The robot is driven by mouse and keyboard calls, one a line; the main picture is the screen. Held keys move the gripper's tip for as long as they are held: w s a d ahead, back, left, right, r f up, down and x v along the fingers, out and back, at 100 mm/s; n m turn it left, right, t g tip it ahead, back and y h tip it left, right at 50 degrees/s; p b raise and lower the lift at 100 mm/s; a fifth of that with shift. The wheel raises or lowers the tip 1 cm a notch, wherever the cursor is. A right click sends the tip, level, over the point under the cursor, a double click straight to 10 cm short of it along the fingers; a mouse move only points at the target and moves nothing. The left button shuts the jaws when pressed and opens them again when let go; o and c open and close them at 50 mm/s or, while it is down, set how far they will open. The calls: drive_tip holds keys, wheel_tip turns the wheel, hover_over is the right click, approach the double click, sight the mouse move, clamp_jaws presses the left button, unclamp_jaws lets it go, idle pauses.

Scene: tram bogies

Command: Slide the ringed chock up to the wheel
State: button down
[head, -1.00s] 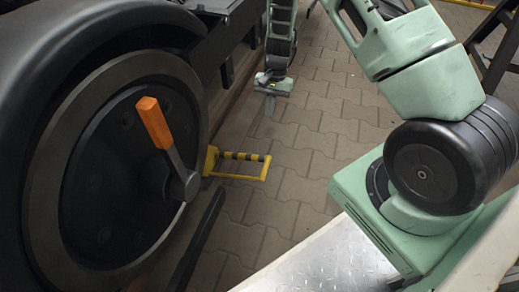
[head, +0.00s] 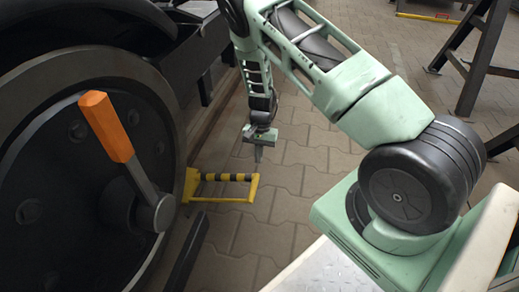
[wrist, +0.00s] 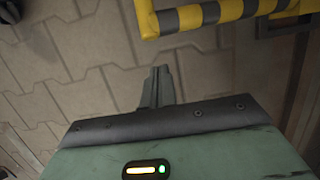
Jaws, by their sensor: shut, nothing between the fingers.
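A yellow chock (head: 190,184) with a black-and-yellow striped bar and a flat yellow frame lies on the paving, close beside the large dark wheel (head: 45,115) at left. I cannot tell whether they touch. In the wrist view the chock's striped bar (wrist: 212,14) crosses the top right; the rest is cut off. My gripper (head: 258,157) is shut and empty. It points down, just beyond the right end of the striped bar and apparently apart from it. In the wrist view its closed fingers (wrist: 159,78) show against the paving.
An orange-handled lever (head: 108,128) sticks out in front of the wheel. A dark bar (head: 188,250) stands low beside the wheel. A dark trestle (head: 478,60) stands at right, with a red-and-yellow barred thing (head: 428,16) beyond it. The paving between is clear.

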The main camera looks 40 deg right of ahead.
sight(250, 194)
drive_tip(key=shift+s+a+f+b, duration=0.15)
drive_tip(key=shift+s+a+b, duration=0.25)
drive_tip(key=shift+a, duration=0.25)
drive_tip(key=shift+s+a+f+b, duration=0.15)
drive_tip(key=shift+s+a+b, duration=0.1)
drive_tip(key=shift+s+a, duration=0.3)
drive_tip(key=s+a, duration=0.1)
drive_tip(key=a, duration=0.1)
drive_tip(key=s+a+p, duration=0.1)
drive_tip(key=s+a, duration=0.1)
drive_tip(key=s+a+p, duration=0.1)
drive_tip(key=a, duration=0.1)
drive_tip(key=shift+s+a, duration=0.25)
drive_tip(key=shift+s, duration=0.15)
